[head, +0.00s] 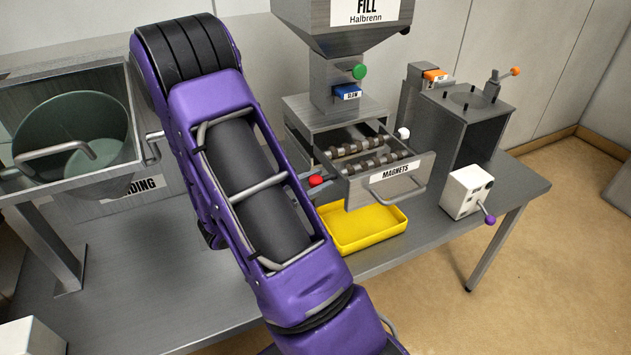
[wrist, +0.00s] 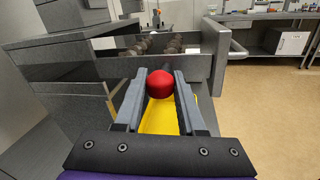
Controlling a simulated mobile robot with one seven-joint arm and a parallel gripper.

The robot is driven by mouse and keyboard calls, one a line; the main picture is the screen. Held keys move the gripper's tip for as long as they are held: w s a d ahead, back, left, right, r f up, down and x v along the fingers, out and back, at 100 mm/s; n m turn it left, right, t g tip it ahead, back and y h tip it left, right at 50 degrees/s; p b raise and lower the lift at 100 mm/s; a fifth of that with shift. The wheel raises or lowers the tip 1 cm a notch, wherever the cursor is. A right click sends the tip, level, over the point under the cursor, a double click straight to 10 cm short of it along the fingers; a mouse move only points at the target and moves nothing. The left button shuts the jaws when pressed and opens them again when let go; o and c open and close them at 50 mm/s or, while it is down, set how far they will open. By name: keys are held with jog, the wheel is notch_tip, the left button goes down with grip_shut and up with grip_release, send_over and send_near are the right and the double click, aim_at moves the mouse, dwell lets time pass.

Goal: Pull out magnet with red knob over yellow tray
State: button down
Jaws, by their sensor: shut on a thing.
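The red knob (head: 316,181) is at the left side of the open drawer marked MAGNETS (head: 392,178). In the wrist view the red knob (wrist: 161,84) sits between the two fingers of my gripper (wrist: 162,88), which is shut on it. Dark ridged magnet bars (head: 362,146) lie across the drawer; they also show beyond the knob in the wrist view (wrist: 150,46). The rod behind the knob is mostly hidden. The yellow tray (head: 393,226) stands on the table below the drawer, and part of it shows beneath my fingers in the wrist view (wrist: 160,120).
The hopper marked FILL (head: 340,40) stands above the drawer housing. A grey machine (head: 485,130) and a white box with a purple knob (head: 465,192) stand to the right. A bin with a green bowl (head: 75,130) is at the left. The front left tabletop (head: 150,285) is clear.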

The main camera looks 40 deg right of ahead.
dwell(0.8)
jog(key=w+a, duration=0.2)
jog(key=a, duration=0.6)
jog(key=shift+d, duration=0.1)
jog(key=c, duration=0.5)
grip_release()
jog(key=shift+s, duration=0.1)
jog(key=a, duration=1.7)
jog(key=shift+w+a, duration=0.2)
jog(key=shift+w, duration=0.15)
